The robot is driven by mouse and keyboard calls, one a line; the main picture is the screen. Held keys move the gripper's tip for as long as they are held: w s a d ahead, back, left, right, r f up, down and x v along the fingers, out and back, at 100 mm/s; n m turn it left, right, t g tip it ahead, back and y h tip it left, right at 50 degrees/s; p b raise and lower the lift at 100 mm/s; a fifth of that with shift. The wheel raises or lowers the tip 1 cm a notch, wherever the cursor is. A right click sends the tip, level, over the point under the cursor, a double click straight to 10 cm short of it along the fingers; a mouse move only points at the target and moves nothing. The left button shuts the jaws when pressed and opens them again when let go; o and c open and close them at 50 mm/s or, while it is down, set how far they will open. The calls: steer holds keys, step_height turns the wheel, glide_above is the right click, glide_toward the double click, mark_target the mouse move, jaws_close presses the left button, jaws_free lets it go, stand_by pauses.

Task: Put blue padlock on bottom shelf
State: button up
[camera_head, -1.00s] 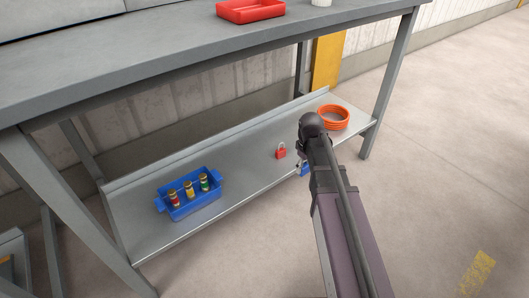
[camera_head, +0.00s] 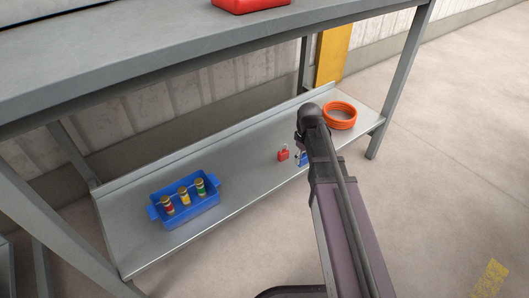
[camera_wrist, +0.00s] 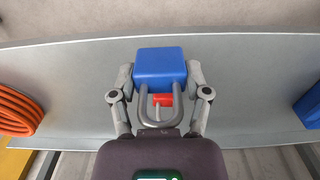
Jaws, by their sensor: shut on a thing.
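My gripper (camera_wrist: 160,82) is shut on the blue padlock (camera_wrist: 160,65), with a finger on each side of its body. The padlock's grey shackle points toward my wrist. In the head view a small part of the blue padlock (camera_head: 302,159) shows beside my arm, which hides most of my gripper. The padlock is over the bottom shelf (camera_head: 240,180), near its front edge; I cannot tell whether it touches the shelf. A red padlock (camera_head: 283,155) stands on the shelf just left of it, and its red body (camera_wrist: 162,99) shows through the shackle in the wrist view.
A blue bin (camera_head: 190,213) with several coloured cylinders sits at the shelf's left. A coil of orange hose (camera_head: 340,116) lies at its right end. The worktop (camera_head: 200,50) with a red tray (camera_head: 250,4) is above. Shelf between bin and red padlock is clear.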

steer(key=shift+w, duration=0.15)
steer(key=w, duration=0.5)
steer(key=w+d+f+b, duration=0.1)
steer(key=w, duration=0.4)
steer(key=w+d, duration=0.1)
steer(key=w, duration=0.4)
steer(key=shift+w+d+f, duration=0.25)
steer(key=shift+w, duration=0.05)
steer(key=shift+b, duration=0.3)
steer(key=shift+f+b, duration=1.75)
steer(key=shift+f, duration=0.05)
steer(key=shift+f, duration=0.15)
steer(key=o, duration=1.3)
steer(key=shift+c, duration=0.2)
steer(key=shift+r, duration=0.25)
